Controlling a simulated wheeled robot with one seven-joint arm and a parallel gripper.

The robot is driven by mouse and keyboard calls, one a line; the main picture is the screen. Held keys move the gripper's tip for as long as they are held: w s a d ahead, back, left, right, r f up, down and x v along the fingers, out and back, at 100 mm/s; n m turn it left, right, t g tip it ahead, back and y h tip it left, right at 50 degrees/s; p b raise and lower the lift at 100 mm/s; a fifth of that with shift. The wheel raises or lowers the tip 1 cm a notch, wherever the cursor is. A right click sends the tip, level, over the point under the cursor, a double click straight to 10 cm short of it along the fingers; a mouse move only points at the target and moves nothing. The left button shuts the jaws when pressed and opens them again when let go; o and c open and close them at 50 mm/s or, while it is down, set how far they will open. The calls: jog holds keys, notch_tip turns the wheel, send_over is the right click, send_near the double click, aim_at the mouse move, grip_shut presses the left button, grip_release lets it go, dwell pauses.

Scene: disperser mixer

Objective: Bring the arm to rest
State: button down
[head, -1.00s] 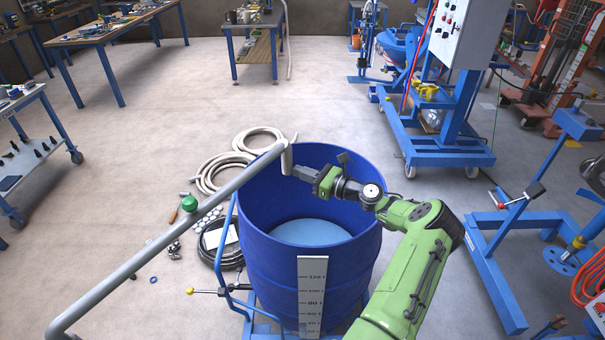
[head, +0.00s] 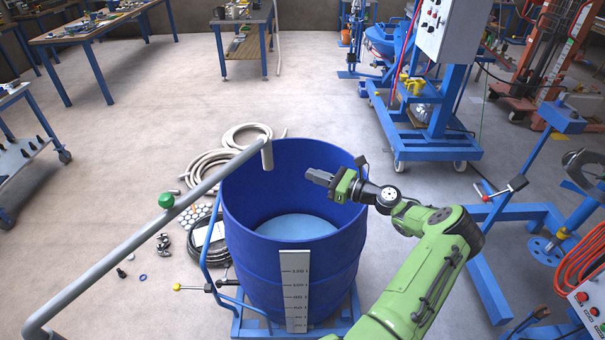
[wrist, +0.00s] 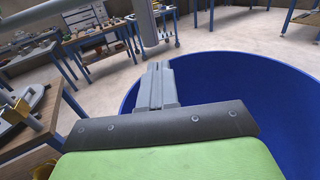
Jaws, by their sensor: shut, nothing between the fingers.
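My gripper (head: 318,177) is at the end of my green arm, over the right part of the open blue drum's mouth. Its fingers are shut with nothing between them and point left. It also shows in the wrist view (wrist: 155,72), with the drum's blue inside (wrist: 235,95) behind and to the right. The drum (head: 240,240) stands upright with pale blue liquid (head: 296,226) low inside and a scale strip on its front. The grey pipe's bent end (head: 267,155) hangs over the drum's left rim, apart from my gripper.
Coiled hoses (head: 205,170) lie left of the drum. A blue wheeled stand with a control box (head: 447,30) is behind right, a blue frame (head: 490,285) at right. Open floor (head: 120,130) lies left, with workbenches (head: 100,28) beyond.

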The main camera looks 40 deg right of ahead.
jog(key=shift+d+v, duration=0.25)
jog(key=shift+v, duration=1.7)
jog(key=shift+w, duration=0.1)
